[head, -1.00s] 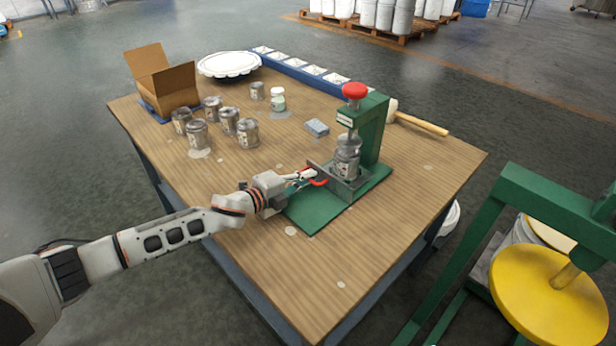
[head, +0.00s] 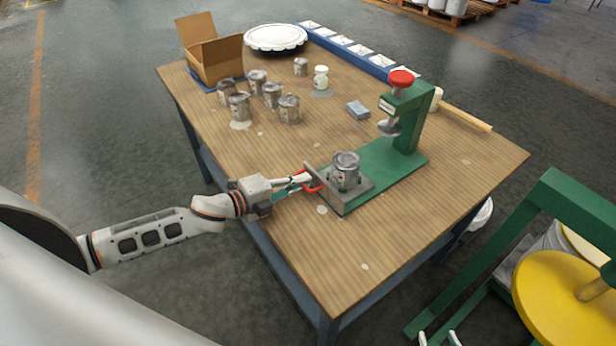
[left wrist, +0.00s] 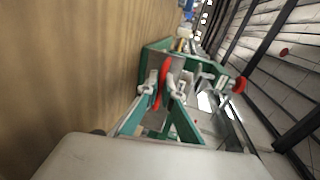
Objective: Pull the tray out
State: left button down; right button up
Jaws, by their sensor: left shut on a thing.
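The grey metal tray (head: 368,187) sits at the near-left end of the green press base (head: 378,160) with a can (head: 345,168) upright on it. A red handle (head: 313,186) is on the tray's left side. My left gripper (head: 308,181) is shut on the red handle, which also shows between its fingers in the left wrist view (left wrist: 164,84). The press head with its red knob (head: 401,78) stands behind the tray, clear of the can. My right gripper (head: 438,340) shows only as two separated fingertips at the bottom edge of the head view.
Several cans (head: 240,107) and an open cardboard box (head: 214,52) stand at the back left of the table. A sponge-like block (head: 357,110) lies behind the press. A mallet (head: 462,115) lies at the right. The table's front is clear. A yellow-topped green stand (head: 560,300) is at the right.

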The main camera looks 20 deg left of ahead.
pick_arm(q)
jog(key=shift+s+f, duration=0.1)
jog(key=c, duration=2.5)
grip_release()
jog(key=shift+a, duration=0.1)
jog(key=shift+c, duration=0.2)
jog(key=shift+s+a, duration=0.1)
jog(key=v, duration=1.2)
jog(key=shift+s, duration=0.1)
